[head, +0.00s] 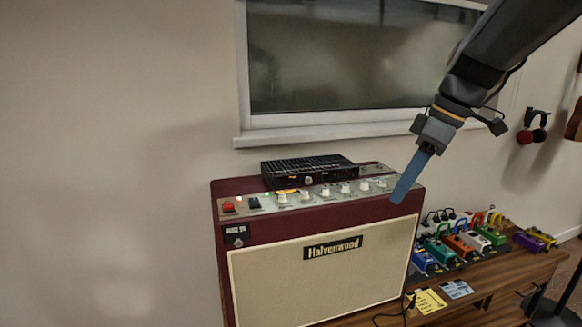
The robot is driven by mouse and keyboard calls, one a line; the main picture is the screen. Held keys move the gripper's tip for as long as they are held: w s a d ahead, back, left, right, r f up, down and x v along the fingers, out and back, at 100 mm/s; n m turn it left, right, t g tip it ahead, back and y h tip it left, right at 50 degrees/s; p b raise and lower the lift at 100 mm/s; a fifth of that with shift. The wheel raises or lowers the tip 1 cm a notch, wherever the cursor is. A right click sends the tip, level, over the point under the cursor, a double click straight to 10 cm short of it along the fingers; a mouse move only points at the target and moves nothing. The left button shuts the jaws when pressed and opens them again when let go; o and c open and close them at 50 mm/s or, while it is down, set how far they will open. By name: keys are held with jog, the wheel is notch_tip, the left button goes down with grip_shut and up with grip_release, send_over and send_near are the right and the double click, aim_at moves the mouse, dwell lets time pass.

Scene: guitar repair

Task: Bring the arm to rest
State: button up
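My gripper (404,184) comes down from the upper right on my dark arm. Its blue finger part points down and to the left, in front of the amplifier's right end. From this side the fingers overlap, so I cannot see whether there is a gap between them. I see no object held at the tip. I cannot tell whether the tip touches the amplifier or stays clear of it.
A maroon amplifier (232,262) with white knobs stands on a wooden table (500,282). A black box (285,172) sits on top of it. Several coloured pedals (440,252) are at right. Yellow and blue notes lie in front. A window (330,60) is behind; headphones (533,128) hang right.

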jog(key=s+a+f+m+g+h, duration=0.1)
jog(key=s+f+m+h, duration=0.1)
jog(key=s+f+m, duration=0.4)
jog(key=s+a+f+m+h, duration=0.1)
jog(key=s+a+f+m, duration=0.1)
jog(key=s+f+m, duration=0.4)
jog(key=s+f+p, duration=0.1)
jog(key=s+f, duration=0.3)
jog(key=f, duration=0.4)
jog(key=shift+f+g+h, duration=0.15)
jog(key=shift+g+h, duration=0.25)
